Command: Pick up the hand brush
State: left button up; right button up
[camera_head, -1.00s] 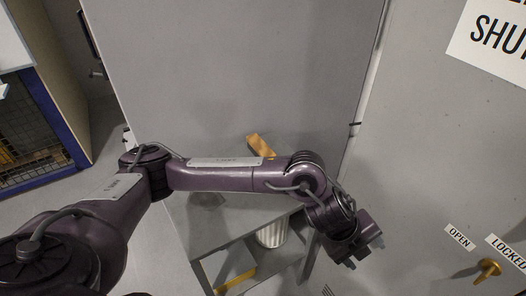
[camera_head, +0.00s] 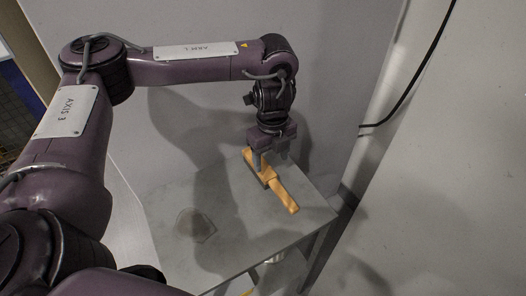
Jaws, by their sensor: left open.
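The hand brush (camera_head: 284,195) lies on a small grey table (camera_head: 232,236), with its yellow-orange handle pointing toward the lower right. Its wider head lies at the upper left, partly hidden by my gripper. My left gripper (camera_head: 268,162) points down right over the head end of the brush. Its jaws are open, with a finger at the head; I cannot tell whether they touch it. My right gripper is not in view.
A small clear or grey object (camera_head: 196,224) stands on the table left of the brush. A grey wall stands behind the table, and a large grey panel (camera_head: 455,150) with a black cable (camera_head: 415,75) is at the right. The table's front is clear.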

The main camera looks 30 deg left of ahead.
aim_at(267, 172)
pick_arm(q)
jog(key=shift+a+f, duration=0.1)
jog(key=shift+f, duration=0.2)
jog(key=f, duration=0.2)
jog(key=s+f+b, duration=0.1)
jog(key=shift+f, duration=0.4)
notch_tip(267, 172, down, 2)
jog(key=shift+a+f+b, duration=0.15)
jog(key=shift+f+b, duration=0.05)
jog(key=shift+b, duration=0.4)
jog(key=shift+w+f, duration=0.1)
jog(key=shift+f, duration=0.1)
jog(key=shift+c, duration=1.4)
jog(key=c, duration=0.9)
jog(key=shift+c, duration=0.2)
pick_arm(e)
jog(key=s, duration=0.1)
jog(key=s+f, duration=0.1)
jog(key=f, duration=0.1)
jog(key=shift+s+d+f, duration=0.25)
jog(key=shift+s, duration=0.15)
